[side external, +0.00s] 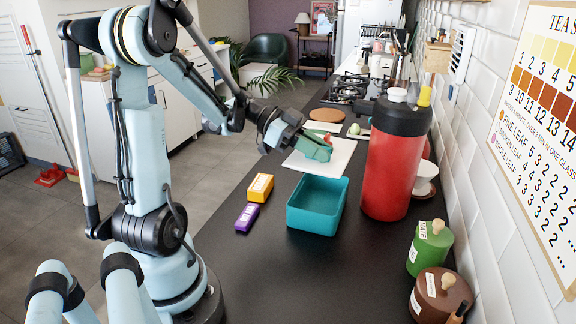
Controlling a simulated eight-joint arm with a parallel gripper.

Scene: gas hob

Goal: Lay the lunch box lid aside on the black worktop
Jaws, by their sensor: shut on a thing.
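The teal lunch box (317,205) stands open and looks empty on the black worktop (290,270). Just behind it is a flat white square panel (345,155), which looks like the lunch box lid. My gripper (316,150) reaches over this panel from the left, with green parts at its end, and is shut on it. The grip point itself is hidden behind these parts. The panel looks roughly level, beyond the box's far rim. I cannot tell whether it touches the worktop or hangs a little above it.
A tall red flask (392,165) stands right of the box. Yellow (260,187) and purple (247,217) packs lie to its left. Green (430,247) and brown (441,296) canisters stand front right by the tiled wall. The worktop before the box is clear.

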